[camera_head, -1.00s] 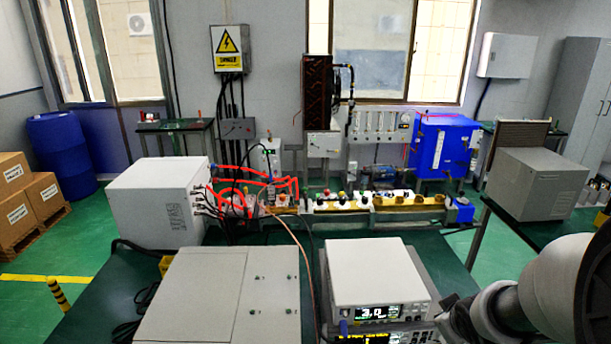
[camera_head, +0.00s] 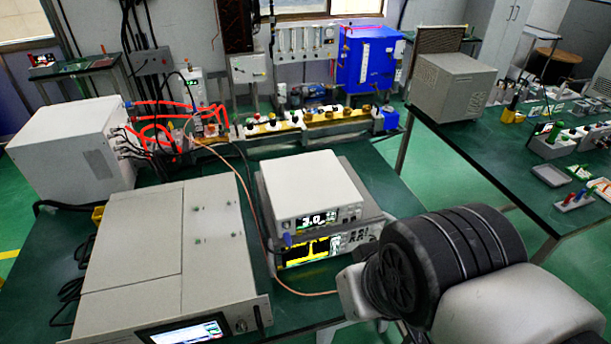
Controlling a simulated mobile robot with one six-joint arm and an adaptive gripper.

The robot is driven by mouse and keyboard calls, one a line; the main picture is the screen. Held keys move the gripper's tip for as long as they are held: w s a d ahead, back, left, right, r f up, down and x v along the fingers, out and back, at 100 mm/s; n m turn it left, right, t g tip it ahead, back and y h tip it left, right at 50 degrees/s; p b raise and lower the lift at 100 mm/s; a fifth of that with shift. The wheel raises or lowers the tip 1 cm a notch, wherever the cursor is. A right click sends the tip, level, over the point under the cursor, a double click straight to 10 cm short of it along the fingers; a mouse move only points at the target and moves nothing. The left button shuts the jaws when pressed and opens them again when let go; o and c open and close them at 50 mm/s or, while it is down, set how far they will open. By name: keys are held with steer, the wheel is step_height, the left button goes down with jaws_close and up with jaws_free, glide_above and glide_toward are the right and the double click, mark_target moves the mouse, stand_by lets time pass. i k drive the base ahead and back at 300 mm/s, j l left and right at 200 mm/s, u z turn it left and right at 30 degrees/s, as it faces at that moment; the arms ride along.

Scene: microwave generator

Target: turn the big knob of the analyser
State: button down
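Two stacked bench instruments stand in the middle of the table. The upper white one (camera_head: 312,185) has a lit display reading about 3.0. The lower one (camera_head: 318,252) has a yellow-lit screen and small controls at the right of its front. I cannot tell which unit is the analyser, and no big knob is clear at this size. My arm, a black ribbed joint and grey links, fills the lower right, close to the right end of the stack. My gripper is not visible.
A wide grey cabinet (camera_head: 160,240) with a front screen lies left of the stack, a white box (camera_head: 75,150) behind it. A thin orange cable runs beside the stack. A rail of fittings (camera_head: 300,124) crosses the back. A right-hand table holds a grey box (camera_head: 452,85).

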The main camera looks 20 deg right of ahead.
mark_target(377, 229)
steer(key=i+j+z, duration=0.1)
steer(key=z, duration=0.3)
steer(key=i+j+z, duration=0.1)
steer(key=z, duration=0.25)
steer(key=i+j+z, duration=0.15)
steer(key=z, duration=0.25)
